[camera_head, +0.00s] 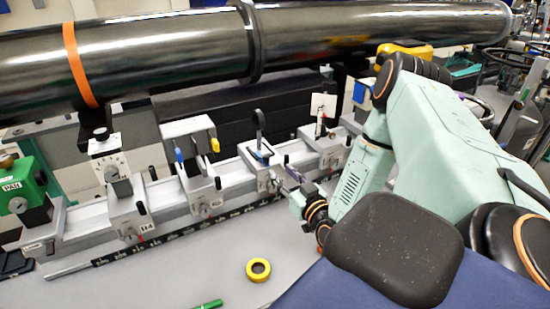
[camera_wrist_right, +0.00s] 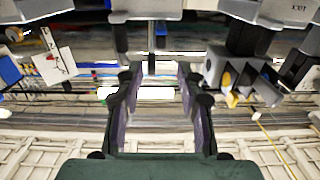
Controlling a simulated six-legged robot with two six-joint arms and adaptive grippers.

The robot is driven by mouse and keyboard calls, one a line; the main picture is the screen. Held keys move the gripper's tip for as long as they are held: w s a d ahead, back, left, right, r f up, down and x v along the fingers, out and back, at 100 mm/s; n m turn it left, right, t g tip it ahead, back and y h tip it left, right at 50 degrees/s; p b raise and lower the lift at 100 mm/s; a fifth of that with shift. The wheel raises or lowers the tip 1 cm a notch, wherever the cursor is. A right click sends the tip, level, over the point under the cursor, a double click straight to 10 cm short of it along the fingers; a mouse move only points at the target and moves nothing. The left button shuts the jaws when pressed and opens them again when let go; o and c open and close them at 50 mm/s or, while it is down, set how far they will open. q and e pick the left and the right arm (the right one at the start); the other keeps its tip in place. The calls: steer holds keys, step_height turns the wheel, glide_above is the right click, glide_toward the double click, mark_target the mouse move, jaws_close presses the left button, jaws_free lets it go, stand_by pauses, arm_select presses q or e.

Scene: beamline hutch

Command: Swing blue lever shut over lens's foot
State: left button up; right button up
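A lens in a dark round ring (camera_head: 259,119) stands upright on a carriage (camera_head: 260,172) of the rail. A small blue part, likely the blue lever (camera_head: 264,153), shows at the lens's foot; its angle is too small to tell. My right gripper (camera_head: 279,186) is low in front of this carriage, by its front knob. In the right wrist view my right gripper (camera_wrist_right: 157,85) has its two purple-padded fingers apart with nothing clearly between them. A thin dark post is ahead of the gap. I cannot tell whether it touches anything. My left gripper is not in view.
A large dark pipe (camera_head: 160,50) with an orange band runs behind the rail (camera_head: 165,193).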

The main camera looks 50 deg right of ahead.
steer(key=shift+v, duration=1.05)
steer(key=s+a+f+g+y, duration=0.2)
steer(key=a+f+g, duration=0.1)
steer(key=a, duration=0.3)
steer(key=s+a+f+n+g+y, duration=0.1)
steer(key=s+a+f+g+y, duration=0.1)
steer(key=a+f, duration=0.4)
steer(key=s+a+f+n+g+y, duration=0.1)
steer(key=s+a+f+g+y, duration=0.1)
steer(key=a, duration=0.5)
step_height(320, 180, down, 3)
steer(key=shift+a+r+g, duration=0.2)
steer(key=shift+r+g, duration=0.05)
steer(key=shift+g, duration=0.65)
steer(key=s+a+f+n+g, duration=0.15)
steer(key=s+g, duration=0.25)
steer(key=s, duration=0.6)
steer(key=s+a+f+m+g, duration=0.1)
steer(key=s+a+f+g, duration=0.15)
steer(key=s+g, duration=0.45)
step_height(320, 180, down, 16)
steer(key=s+t+b, duration=0.2)
steer(key=b, duration=1.4)
steer(key=shift+a+t+h+b, duration=0.3)
steer(key=shift+a+h+b, duration=0.1)
steer(key=shift+a, duration=0.1)
